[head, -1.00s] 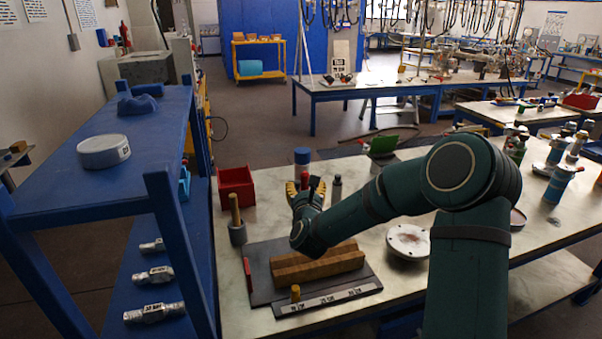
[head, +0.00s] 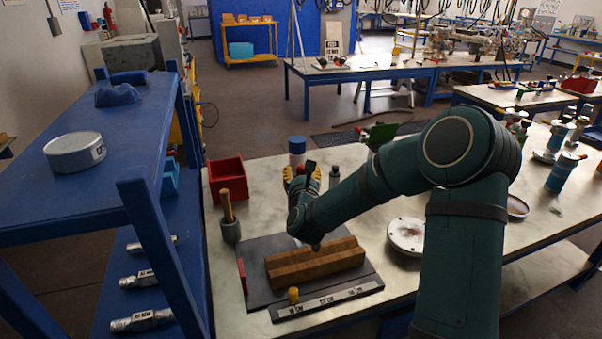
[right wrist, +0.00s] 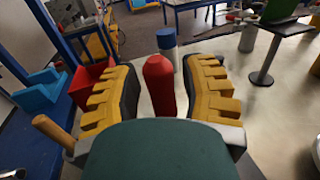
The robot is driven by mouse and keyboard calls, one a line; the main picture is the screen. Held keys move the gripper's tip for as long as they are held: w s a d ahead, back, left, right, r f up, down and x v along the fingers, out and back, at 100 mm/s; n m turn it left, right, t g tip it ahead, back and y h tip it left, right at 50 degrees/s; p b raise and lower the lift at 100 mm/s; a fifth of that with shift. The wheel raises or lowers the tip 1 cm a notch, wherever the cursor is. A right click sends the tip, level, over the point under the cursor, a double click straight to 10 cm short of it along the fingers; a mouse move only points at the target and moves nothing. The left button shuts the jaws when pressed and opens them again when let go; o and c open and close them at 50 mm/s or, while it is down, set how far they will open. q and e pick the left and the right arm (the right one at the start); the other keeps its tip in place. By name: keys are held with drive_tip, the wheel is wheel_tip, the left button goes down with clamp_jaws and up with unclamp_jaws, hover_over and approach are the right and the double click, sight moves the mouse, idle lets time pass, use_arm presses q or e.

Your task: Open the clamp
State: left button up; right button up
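A red rounded handle (right wrist: 159,85) stands up between the fingers of my right gripper (right wrist: 160,95) in the right wrist view. A narrow gap shows on each side of it, so the gripper is open around it and not pressed on it. I cannot tell whether this handle is part of the clamp; no clamp body or jaws can be made out. In the head view my right gripper (head: 302,178), with yellow fingers, is above the table beyond the wooden block (head: 316,263). Its wrist hides what lies below the handle. My left gripper is not in view.
A red bin (head: 226,180), a mallet (head: 229,215) and a blue-capped jar (head: 297,152) stand around the gripper. A small dark-capped bottle (head: 334,177) and a green plate on a stand (head: 380,134) are to the right. A blue shelf (head: 120,190) borders the left.

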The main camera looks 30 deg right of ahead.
clamp_jaws()
